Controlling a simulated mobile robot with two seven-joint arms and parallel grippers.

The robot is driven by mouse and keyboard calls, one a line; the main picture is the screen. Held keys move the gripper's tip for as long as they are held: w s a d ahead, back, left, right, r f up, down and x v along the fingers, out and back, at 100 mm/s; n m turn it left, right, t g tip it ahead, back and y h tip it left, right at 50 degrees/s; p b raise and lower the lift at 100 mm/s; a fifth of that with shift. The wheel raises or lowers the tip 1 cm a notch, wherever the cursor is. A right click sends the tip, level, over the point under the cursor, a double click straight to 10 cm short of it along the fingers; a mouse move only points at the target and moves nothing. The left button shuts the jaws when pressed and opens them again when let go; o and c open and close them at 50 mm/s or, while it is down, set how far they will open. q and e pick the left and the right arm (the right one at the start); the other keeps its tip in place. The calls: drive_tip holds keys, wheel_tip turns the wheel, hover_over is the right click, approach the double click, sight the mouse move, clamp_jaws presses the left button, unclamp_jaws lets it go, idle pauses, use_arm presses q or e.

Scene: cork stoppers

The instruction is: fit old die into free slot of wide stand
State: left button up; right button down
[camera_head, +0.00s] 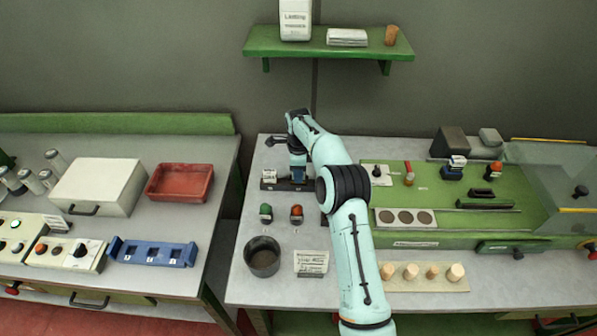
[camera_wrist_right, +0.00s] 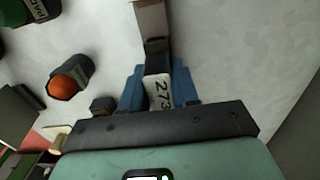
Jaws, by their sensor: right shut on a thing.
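My right gripper (camera_head: 297,172) reaches over a small dark stand (camera_head: 284,187) at the back left of the middle table. In the wrist view its blue fingers (camera_wrist_right: 158,90) are shut on a pale die marked "273" (camera_wrist_right: 159,91), probably the old die. The dark stand (camera_wrist_right: 157,53) shows just beyond the die, with a pale block (camera_head: 268,175) at its far end, also in the wrist view (camera_wrist_right: 151,18). The die is at the stand's near end; whether it is seated in a slot or above it I cannot tell. My left gripper is out of view.
A green-topped piece (camera_head: 265,211) and an orange-topped piece (camera_head: 296,212) stand in front of the dark stand. A dark cup (camera_head: 262,256) and a card (camera_head: 311,262) are nearer. A blue slotted rack (camera_head: 152,252) lies on the left table.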

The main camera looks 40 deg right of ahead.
drive_tip(key=shift+f, duration=0.95)
drive_tip(key=c, duration=0.8)
unclamp_jaws()
drive_tip(key=shift+r, duration=0.1)
wheel_tip(320, 180, up, 13)
drive_tip(key=shift+r, duration=0.15)
